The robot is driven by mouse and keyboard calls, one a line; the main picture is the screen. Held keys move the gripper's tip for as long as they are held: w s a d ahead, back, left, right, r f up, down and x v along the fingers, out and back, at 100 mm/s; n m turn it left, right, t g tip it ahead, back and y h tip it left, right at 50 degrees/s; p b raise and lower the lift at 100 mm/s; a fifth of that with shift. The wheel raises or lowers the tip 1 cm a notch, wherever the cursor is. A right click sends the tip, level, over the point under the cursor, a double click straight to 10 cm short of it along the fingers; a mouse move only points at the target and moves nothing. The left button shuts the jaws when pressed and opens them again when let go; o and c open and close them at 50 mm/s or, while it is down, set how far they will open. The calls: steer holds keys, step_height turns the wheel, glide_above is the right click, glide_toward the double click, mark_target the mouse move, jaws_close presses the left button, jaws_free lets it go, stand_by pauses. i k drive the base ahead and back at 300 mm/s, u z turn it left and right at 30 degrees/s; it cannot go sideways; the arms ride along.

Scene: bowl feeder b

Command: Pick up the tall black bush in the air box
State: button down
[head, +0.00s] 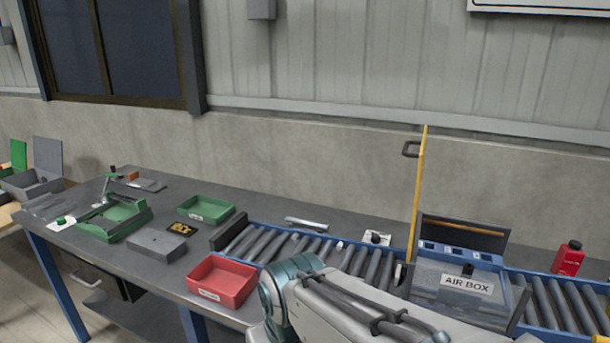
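The air box (462,303) stands on the roller conveyor at the right, a transparent box with a white "AIR BOX" label on its front. Its top has a blue panel with several openings. A small black cylindrical piece (468,269) shows at the front of that top, just above the label; it looks like the black bush, but its height is hard to judge. My arm crosses the lower middle of the head view, in front of the box. My gripper is not in view.
A yellow upright gate (417,195) with a black handle stands just left of the box. A red bottle (568,258) is right of it. A white card (377,237) bears a small black part. Red (222,282) and green (206,208) trays sit further left.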

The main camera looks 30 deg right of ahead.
mark_target(468, 268)
steer(key=k, duration=0.5)
steer(key=u, duration=0.4)
steer(key=i, duration=0.75)
steer(key=z, duration=2.45)
steer(key=k, duration=0.65)
steer(key=z, duration=0.4)
steer(key=i, duration=0.5)
steer(key=z, duration=0.2)
